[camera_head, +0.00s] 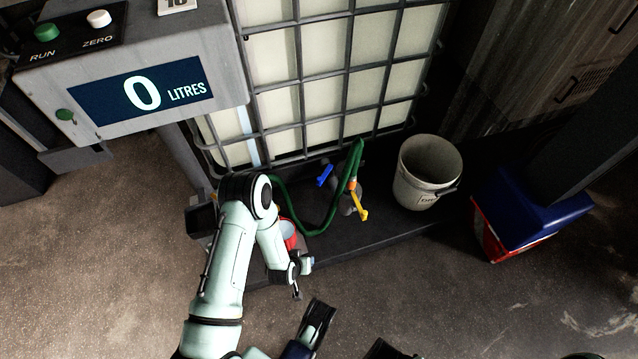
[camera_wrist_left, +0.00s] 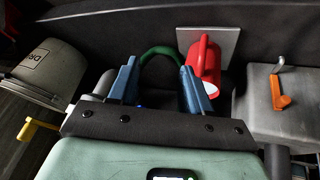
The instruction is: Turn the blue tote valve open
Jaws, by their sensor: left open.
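The blue valve handle (camera_head: 325,175) sits low at the front of the caged tank (camera_head: 330,85), left of a green hose (camera_head: 333,215) and a yellow handle (camera_head: 361,204). My left arm (camera_head: 218,265) reaches up just left of it and folds back. In the left wrist view, my left gripper (camera_wrist_left: 160,66) is open, with the green hose (camera_wrist_left: 160,52) arching beyond its fingertips. The blue handle cannot be made out surely there. The yellow handle (camera_wrist_left: 36,130) shows at lower left. A dark gripper (camera_head: 318,322), seemingly my right, is at the bottom of the head view; its jaws are unclear.
A red jug (camera_head: 288,234) stands partly behind my left arm; it also shows in the left wrist view (camera_wrist_left: 204,66). A white bucket (camera_head: 428,172) stands right of the valves. A grey panel (camera_head: 230,50) reads 0 litres. Floor in front is clear.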

